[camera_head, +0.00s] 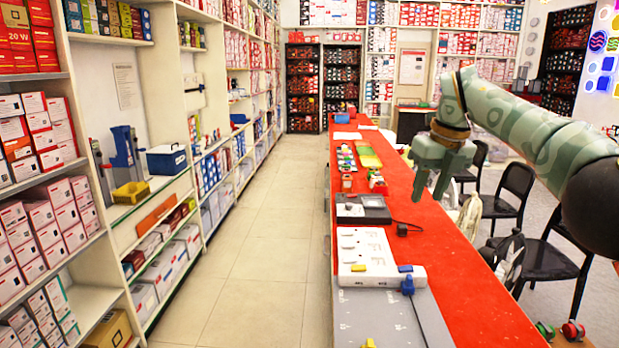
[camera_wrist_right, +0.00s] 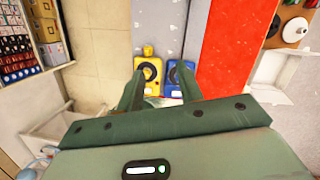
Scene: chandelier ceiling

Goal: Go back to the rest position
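My right gripper (camera_head: 430,188) hangs from the green arm that comes in from the right, above the red counter (camera_head: 400,195). Its two fingers point down and stand apart, with a gap between them. In the wrist view the same gripper (camera_wrist_right: 159,78) is open. A yellow item (camera_wrist_right: 148,66) and a blue item (camera_wrist_right: 178,72) with dark round faces show beyond the fingertips, and nothing is visibly held. My left gripper is not in the head view.
A white power strip (camera_head: 365,247) and a grey panel (camera_head: 375,318) lie on the counter's near part. A black device (camera_head: 363,209) is behind them. Black chairs (camera_head: 517,190) stand right of the counter. Stocked shelves (camera_head: 150,230) line the left, beside a clear tiled aisle (camera_head: 265,235).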

